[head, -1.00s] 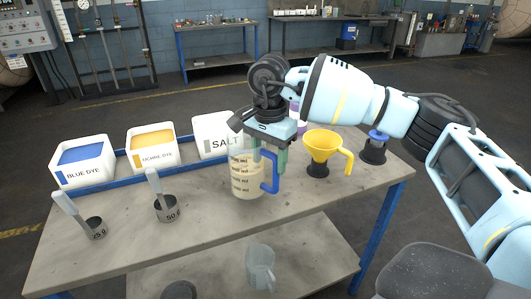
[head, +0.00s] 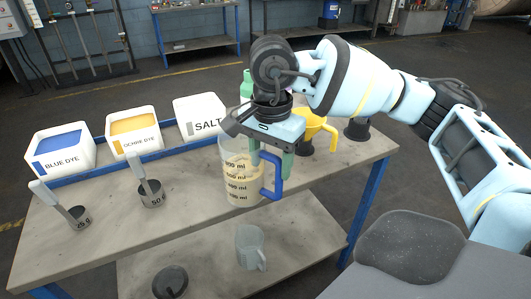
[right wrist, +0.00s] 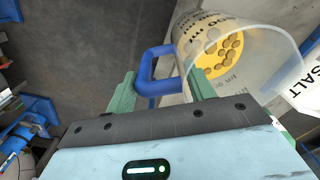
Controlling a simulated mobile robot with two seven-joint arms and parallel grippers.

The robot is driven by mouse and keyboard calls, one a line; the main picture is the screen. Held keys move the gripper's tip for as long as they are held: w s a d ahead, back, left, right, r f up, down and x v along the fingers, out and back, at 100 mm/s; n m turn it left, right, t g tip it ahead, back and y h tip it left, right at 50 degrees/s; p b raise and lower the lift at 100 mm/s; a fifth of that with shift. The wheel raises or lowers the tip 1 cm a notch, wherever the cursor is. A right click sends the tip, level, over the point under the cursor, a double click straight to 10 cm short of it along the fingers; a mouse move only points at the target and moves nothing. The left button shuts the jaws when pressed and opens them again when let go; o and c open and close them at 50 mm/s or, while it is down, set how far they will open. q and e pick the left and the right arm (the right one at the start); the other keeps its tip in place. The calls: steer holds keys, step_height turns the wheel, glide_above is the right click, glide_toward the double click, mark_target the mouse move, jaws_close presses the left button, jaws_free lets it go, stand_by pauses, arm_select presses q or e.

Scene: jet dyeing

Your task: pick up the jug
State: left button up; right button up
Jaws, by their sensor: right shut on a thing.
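The jug (head: 236,180) is clear, with dark volume marks and a blue handle (head: 272,190). It looks upright over the front part of the table, and I cannot tell whether its base touches the top. My right gripper (head: 272,160) is shut on the handle, at the jug's right side. In the right wrist view the blue handle (right wrist: 152,72) lies between the green fingers (right wrist: 160,95), and round yellowish-brown shapes show in the jug (right wrist: 215,52). My left gripper is not in view.
The blue dye (head: 60,160), ochre dye (head: 133,145) and salt (head: 200,122) boxes stand behind and left. Two scoop cups (head: 78,216) (head: 152,198) are on the left. A yellow funnel (head: 316,128) is close behind right. A translucent pitcher (head: 250,245) is on the lower shelf.

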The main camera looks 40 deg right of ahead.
steer(key=shift+s+a+r, duration=0.15)
steer(key=shift+s+a, duration=0.1)
steer(key=shift+s, duration=0.7)
